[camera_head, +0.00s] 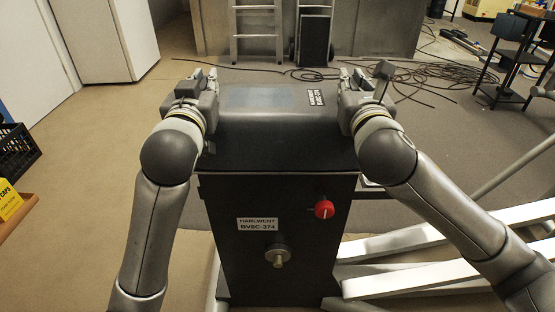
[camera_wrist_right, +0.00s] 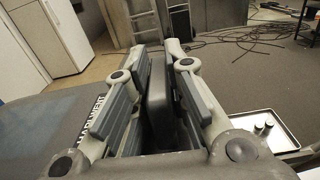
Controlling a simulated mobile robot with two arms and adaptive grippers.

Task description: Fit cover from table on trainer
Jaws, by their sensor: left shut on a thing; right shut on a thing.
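The dark grey cover (camera_head: 275,130) sits at the top of the trainer's black body, between my two grippers. It has a bluish panel and a label on its top. The trainer (camera_head: 280,215) has a red knob, a "HARLWENT BVSC-374" plate and a metal shaft on its front. My left gripper (camera_head: 203,80) is shut on the cover's left side. My right gripper (camera_head: 362,80) is shut on its right side. In the right wrist view, the fingers (camera_wrist_right: 160,75) close on a dark upright part of the cover. I cannot tell whether the cover is fully seated.
A tray (camera_wrist_right: 268,130) with small dark parts lies right of the trainer in the right wrist view. White beams (camera_head: 430,265) lie at the lower right. Black cables (camera_head: 420,80) spread over the floor behind. A black crate (camera_head: 15,150) stands at the left.

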